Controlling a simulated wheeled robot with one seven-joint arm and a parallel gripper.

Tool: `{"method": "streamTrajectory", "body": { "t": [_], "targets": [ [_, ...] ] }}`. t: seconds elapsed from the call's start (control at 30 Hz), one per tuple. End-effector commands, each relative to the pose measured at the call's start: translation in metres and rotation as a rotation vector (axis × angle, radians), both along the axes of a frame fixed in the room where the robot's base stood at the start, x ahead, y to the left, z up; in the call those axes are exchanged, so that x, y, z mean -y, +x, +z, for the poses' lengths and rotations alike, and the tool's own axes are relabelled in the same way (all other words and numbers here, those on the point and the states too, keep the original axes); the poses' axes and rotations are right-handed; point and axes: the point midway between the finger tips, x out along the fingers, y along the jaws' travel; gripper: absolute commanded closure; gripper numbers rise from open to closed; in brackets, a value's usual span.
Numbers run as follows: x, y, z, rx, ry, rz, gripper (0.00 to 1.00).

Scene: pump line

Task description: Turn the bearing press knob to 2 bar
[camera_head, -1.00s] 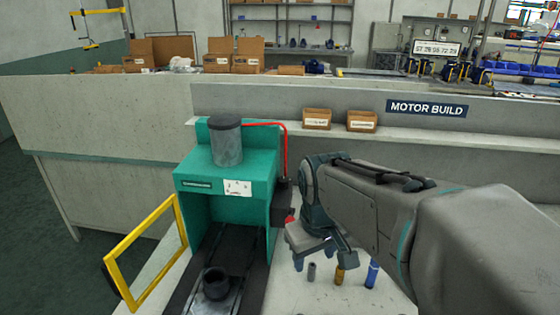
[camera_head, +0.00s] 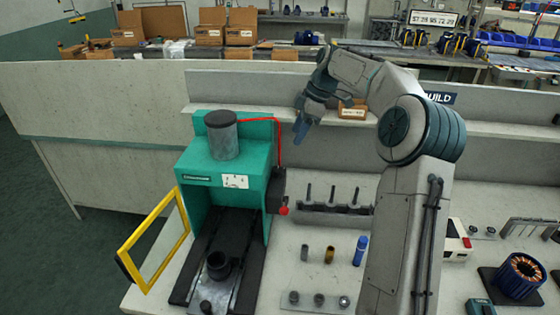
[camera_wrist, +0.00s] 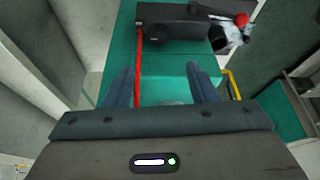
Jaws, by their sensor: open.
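The teal bearing press (camera_head: 194,202) stands on the bench with a grey cylinder on top. A black box (camera_head: 278,188) is on its right side, with a red round knob (camera_head: 284,211) at its lower end. In the wrist view, the box (camera_wrist: 180,22) and the red knob (camera_wrist: 241,19) show near the top edge. My gripper (camera_head: 301,122) is raised behind and to the right of the press top, above the box and apart from the knob. In the wrist view, my gripper (camera_wrist: 160,72) is open and empty. I cannot read a pressure scale.
A red hose (camera_head: 278,135) runs from the press top down to the black box. A yellow-framed guard (camera_head: 152,243) stands open at the left. A dark rack with pegs (camera_head: 333,215) and several small cylinders are right of the press. A shelf with a cardboard bin (camera_head: 352,111) is behind.

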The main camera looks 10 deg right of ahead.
Motion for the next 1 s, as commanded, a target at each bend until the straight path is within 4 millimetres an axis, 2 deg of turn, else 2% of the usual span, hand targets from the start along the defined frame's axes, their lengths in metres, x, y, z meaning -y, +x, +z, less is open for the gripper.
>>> {"method": "streamTrajectory", "body": {
  "t": [0.13,0.23,0.7,1.0],
  "targets": [
    [0.000,0.003,-0.006,0.005,0.010,0.013,0.48],
    [-0.005,0.004,-0.019,0.003,0.010,0.013,0.48],
    [-0.041,0.009,-0.105,0.003,0.010,0.011,0.48],
    [-0.049,0.011,-0.127,0.006,0.008,0.010,0.48]
  ]
}}
